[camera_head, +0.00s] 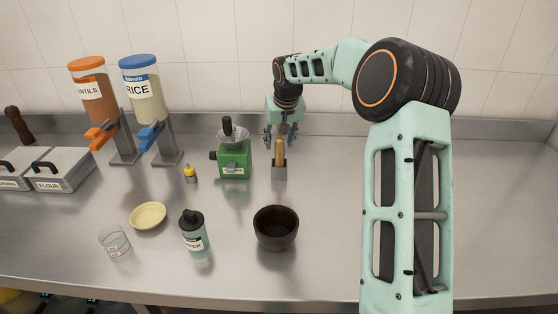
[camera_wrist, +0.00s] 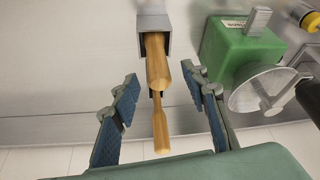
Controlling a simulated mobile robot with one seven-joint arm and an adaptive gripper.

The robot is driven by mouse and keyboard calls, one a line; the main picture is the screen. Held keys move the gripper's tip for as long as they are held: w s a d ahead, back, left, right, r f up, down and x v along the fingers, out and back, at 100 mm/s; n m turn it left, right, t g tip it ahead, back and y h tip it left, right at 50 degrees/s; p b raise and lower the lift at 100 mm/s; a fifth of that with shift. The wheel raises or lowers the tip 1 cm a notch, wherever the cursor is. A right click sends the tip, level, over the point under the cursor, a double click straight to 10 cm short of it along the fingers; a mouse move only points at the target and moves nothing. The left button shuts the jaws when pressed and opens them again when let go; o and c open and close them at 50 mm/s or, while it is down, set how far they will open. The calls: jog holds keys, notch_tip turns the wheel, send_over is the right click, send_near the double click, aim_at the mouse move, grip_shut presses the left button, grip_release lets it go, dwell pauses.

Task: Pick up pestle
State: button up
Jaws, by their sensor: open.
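In the head view the wooden top (camera_head: 279,152) rises from the holder. My gripper (camera_head: 281,137) is over the holder, pointing down. In the wrist view my gripper (camera_wrist: 164,95) is open, with its blue-padded fingers apart on either side of the wooden pieces. I see no contact.
A green grinder (camera_head: 234,160) stands close left of the holder. A dark bowl (camera_head: 275,238) is in front, with a pepper shaker (camera_head: 193,232) and a yellow dish (camera_head: 148,216) to its left. Food dispensers (camera_head: 143,92) stand at back left. The counter's right side looks clear.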

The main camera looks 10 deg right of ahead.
aim_at(279, 150)
jog(key=x, duration=0.5)
jog(key=shift+s+d+f+p, duration=0.1)
jog(key=shift+s+f+p, duration=0.1)
jog(key=shift+s+p, duration=0.15)
grip_shut()
